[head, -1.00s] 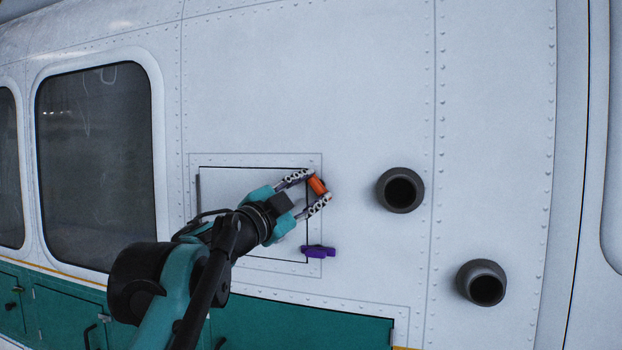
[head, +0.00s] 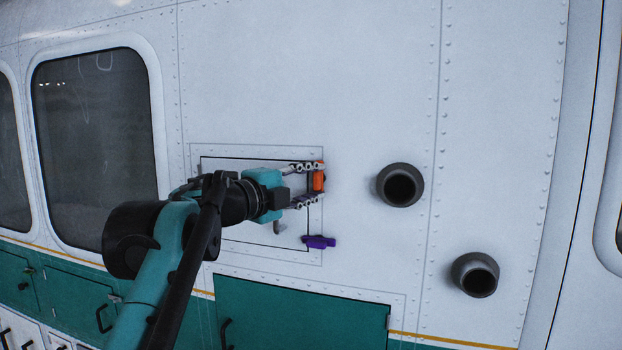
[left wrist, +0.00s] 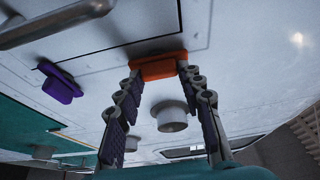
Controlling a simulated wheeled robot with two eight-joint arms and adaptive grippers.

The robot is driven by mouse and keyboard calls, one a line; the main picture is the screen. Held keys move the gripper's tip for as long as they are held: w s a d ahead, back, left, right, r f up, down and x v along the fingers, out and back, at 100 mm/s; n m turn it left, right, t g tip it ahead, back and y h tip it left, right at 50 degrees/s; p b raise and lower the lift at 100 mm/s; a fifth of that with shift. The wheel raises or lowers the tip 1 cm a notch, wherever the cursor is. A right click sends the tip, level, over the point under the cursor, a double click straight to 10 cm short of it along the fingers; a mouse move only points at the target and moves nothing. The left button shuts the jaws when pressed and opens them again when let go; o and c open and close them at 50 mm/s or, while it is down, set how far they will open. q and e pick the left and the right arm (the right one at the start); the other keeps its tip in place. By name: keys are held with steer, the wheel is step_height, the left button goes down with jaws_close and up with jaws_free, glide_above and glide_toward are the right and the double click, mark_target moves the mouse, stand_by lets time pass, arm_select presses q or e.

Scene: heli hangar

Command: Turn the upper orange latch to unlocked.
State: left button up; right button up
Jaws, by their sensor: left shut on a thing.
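The upper orange latch (head: 319,178) is at the right edge of the small hatch panel (head: 238,235) and stands upright in the head view. My left gripper (head: 309,184) is shut on it, one finger at its upper end and one at its lower end. The left wrist view shows the orange latch (left wrist: 158,66) between the two fingertips (left wrist: 160,78). The lower purple latch (head: 319,242) lies about level below it, and it also shows in the left wrist view (left wrist: 60,84). My arm hides part of the hatch. My right gripper is not in view.
Two dark round pipe stubs (head: 401,185) (head: 476,275) stick out of the white wall to the right of the latches. A grey handle (head: 277,227) sits on the hatch below my gripper. A window (head: 95,140) is at the left.

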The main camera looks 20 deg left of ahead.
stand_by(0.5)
arm_select(q)
steer(key=o, duration=1.2)
steer(key=shift+d, duration=0.1)
steer(key=shift+c, duration=0.2)
steer(key=shift+s, duration=0.1)
steer(key=shift+s+a, duration=0.25)
steer(key=v, duration=1.1)
steer(key=shift+s, duration=0.15)
